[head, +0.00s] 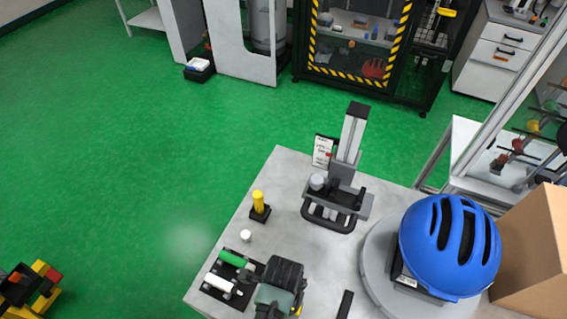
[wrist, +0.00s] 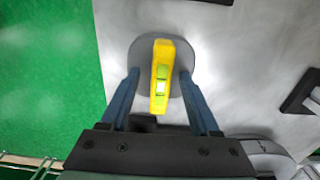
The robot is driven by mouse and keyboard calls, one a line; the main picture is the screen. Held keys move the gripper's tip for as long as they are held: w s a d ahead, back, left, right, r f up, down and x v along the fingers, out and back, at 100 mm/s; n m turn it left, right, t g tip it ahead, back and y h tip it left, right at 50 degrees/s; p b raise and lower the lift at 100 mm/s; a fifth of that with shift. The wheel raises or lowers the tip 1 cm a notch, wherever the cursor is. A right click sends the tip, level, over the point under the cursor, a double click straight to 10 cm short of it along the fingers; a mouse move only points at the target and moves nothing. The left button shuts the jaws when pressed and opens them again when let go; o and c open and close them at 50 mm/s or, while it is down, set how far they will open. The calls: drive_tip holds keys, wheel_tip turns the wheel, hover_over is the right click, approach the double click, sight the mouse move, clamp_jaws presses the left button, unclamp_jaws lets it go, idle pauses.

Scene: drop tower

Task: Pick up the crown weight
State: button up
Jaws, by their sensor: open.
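In the wrist view, my gripper (wrist: 159,73) is open, with one blue finger on each side of a yellow bar (wrist: 162,58) that carries a green bubble vial. Gaps show between the bar and both fingers. No part is marked as the crown weight, so I cannot tell for sure whether this is it. In the head view, a blue helmet (head: 449,245) sits on a round grey platform (head: 371,268); no piece is visible on top of its crown.
The grey table (head: 272,180) also holds a yellow cylinder on a black base (head: 259,205), a small white cylinder (head: 246,236), a black tray (head: 210,292) and an upright stand (head: 349,140). A cardboard box (head: 530,250) is beside the helmet.

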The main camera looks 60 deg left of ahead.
drive_tip(key=shift+f, duration=0.2)
idle(0.4)
clamp_jaws()
idle(1.2)
drive_tip(key=shift+w+r, duration=0.1)
